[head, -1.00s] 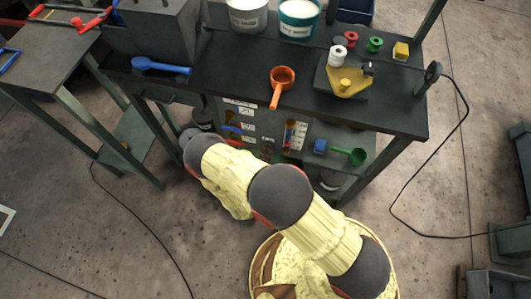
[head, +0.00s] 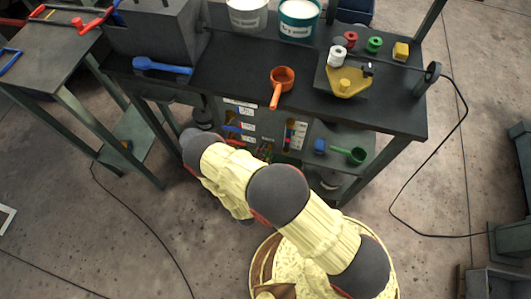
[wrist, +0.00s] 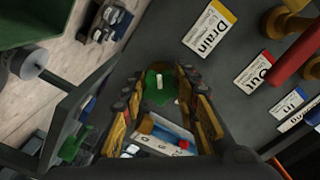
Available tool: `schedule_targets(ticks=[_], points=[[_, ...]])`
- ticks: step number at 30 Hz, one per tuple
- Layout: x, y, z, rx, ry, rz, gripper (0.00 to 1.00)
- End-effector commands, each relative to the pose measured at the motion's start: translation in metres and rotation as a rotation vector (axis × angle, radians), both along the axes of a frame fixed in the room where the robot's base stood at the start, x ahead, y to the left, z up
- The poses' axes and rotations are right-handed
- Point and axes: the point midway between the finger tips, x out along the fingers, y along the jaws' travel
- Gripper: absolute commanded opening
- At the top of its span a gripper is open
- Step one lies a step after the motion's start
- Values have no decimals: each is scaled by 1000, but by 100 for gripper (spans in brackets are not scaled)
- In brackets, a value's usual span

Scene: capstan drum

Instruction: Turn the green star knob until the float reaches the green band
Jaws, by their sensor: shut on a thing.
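The green star knob (wrist: 152,80) is between my two fingertips in the wrist view, with a pale stub on its face. My gripper (wrist: 160,88) is shut on it, one yellowish finger on each side; the fingers cover part of its rim. A white scale plate (wrist: 165,133) with a small red spot shows low between the fingers. In the head view, what looks like the gauge (head: 297,134), a pale plate with small coloured marks, is on the panel under the bench. The float's height and the green band cannot be made out. My forearm hides the knob there.
The panel carries labels, such as Drain (wrist: 209,27) and Out (wrist: 256,73), and a red handle (wrist: 296,58) at right. A dark plate (wrist: 75,115) stands left of my fingers. The dark bench top (head: 232,77) overhangs my wrist. A green scoop (head: 350,154) lies on the lower shelf.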

Motion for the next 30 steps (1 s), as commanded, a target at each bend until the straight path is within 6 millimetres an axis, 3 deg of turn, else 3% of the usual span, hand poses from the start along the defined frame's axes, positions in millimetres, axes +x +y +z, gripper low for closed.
schedule_targets(ticks=[15,30], points=[[0,0,-2,-335,125,4,5],[0,0,-3,-409,153,4,5]])
